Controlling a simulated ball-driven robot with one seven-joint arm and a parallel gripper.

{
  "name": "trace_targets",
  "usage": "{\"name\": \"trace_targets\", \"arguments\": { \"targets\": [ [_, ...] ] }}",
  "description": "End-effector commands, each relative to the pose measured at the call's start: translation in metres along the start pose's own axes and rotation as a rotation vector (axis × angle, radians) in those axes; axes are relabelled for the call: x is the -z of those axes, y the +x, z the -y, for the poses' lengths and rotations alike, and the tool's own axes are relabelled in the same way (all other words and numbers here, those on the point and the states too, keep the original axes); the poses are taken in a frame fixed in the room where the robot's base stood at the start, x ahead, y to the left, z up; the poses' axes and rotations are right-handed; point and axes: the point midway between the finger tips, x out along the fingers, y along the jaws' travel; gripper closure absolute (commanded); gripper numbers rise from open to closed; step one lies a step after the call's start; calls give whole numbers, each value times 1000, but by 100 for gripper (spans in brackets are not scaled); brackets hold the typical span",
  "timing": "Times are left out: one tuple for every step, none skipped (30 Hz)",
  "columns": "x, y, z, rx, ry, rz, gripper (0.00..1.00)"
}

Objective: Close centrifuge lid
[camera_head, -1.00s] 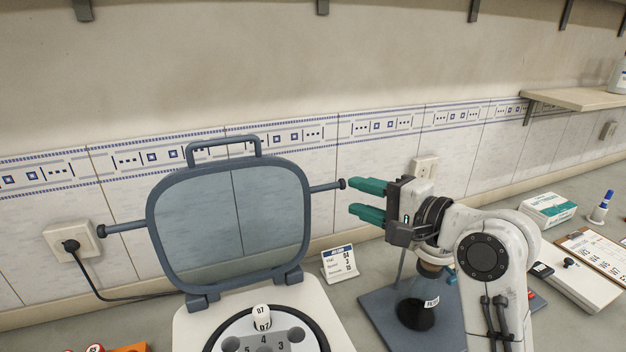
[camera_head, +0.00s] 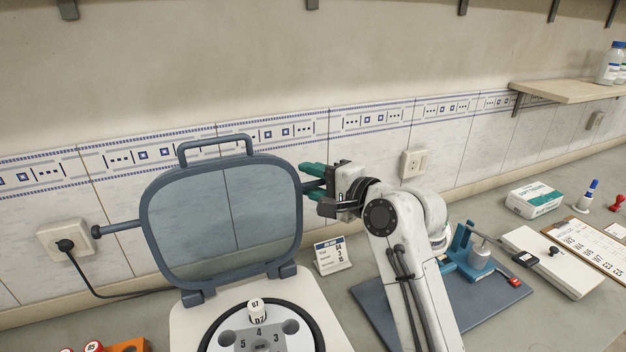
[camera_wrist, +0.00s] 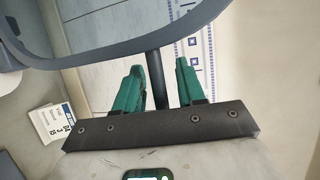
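The centrifuge (camera_head: 185,322) has its lid (camera_head: 150,230) standing up and open. The lid is a blue-grey frame with a clear pane, a top handle (camera_head: 215,141) and a bar on each side. My gripper (camera_head: 304,179) is at the lid's right side bar, close to the frame. In the wrist view the dark bar (camera_wrist: 157,75) runs between my two green fingers (camera_wrist: 160,68), with a gap at the right finger. My gripper is open around the bar. The bar's end knob is hidden behind my gripper. The rotor (camera_head: 240,338) shows below with a white-capped tube (camera_head: 257,309).
A small card stand (camera_head: 331,256) is right of the centrifuge. A blue mat (camera_head: 375,310) with a blue stand (camera_head: 468,258) lies behind my arm. A plug and cable (camera_head: 66,245) are at the left wall. The wall is close behind the lid.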

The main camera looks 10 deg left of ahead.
Motion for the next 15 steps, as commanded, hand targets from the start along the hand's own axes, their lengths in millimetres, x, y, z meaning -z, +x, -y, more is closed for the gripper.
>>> {"name": "trace_targets", "arguments": {
  "targets": [
    [0,0,0,0,0,0,65],
    [0,0,0,0,0,0,68],
    [0,0,0,0,0,0,71],
    [0,0,0,0,0,0,74],
    [0,0,0,0,0,0,77],
    [0,0,0,0,0,0,81],
    [0,0,0,0,0,0,84],
    [0,0,0,0,0,0,87],
    [0,0,0,0,0,0,91],
    [0,0,0,0,0,0,93],
    [0,0,0,0,0,0,96],
    [0,0,0,0,0,0,100],
    [0,0,0,0,0,0,100],
    [0,0,0,-1,0,0,100],
    [0,0,0,-1,0,0,100]
  ]
}}
